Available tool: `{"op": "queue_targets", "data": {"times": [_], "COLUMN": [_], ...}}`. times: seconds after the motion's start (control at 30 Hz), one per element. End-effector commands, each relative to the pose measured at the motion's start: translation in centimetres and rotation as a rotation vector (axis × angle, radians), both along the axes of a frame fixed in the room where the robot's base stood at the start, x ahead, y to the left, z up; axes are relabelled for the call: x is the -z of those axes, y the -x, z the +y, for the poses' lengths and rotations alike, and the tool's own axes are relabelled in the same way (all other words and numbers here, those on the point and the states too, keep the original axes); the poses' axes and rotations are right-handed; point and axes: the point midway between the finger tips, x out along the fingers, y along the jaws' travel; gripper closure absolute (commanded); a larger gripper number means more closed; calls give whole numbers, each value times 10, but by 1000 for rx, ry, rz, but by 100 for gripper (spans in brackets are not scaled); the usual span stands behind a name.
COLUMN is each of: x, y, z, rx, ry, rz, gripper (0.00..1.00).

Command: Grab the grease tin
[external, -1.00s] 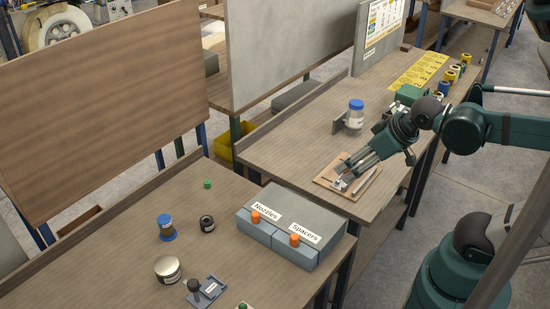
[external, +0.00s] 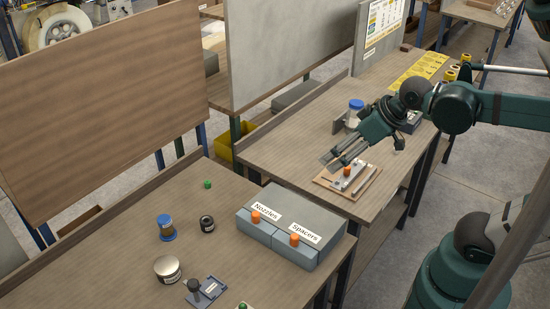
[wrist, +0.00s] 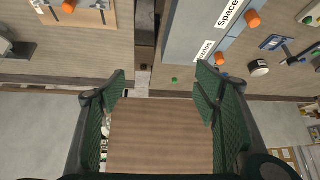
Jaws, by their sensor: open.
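The grease tin appears to be the squat round tin with a silver lid and dark label (external: 167,269), standing on the near bench toward its front left. It also seems to show in the wrist view (wrist: 259,68), right of the right finger. My gripper (external: 335,160) is above the far bench, well away from the tin. Its two fingers (wrist: 162,82) are spread with nothing between them.
A grey drawer unit (external: 292,227) with orange knobs stands between my gripper and the tin. A board with an orange-topped part (external: 347,171) lies below my gripper.

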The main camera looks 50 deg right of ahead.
Motion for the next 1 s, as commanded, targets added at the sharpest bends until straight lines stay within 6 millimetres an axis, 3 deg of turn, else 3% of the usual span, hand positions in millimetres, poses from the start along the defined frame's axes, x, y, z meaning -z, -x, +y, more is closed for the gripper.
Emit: {"op": "queue_targets", "data": {"times": [0.4, 1.0], "x": [-9, -15], "y": [-59, -134], "z": [77, 201], "rx": [-231, -555], "ry": [-60, -154], "rz": [-38, -144], "gripper": [39, 39]}}
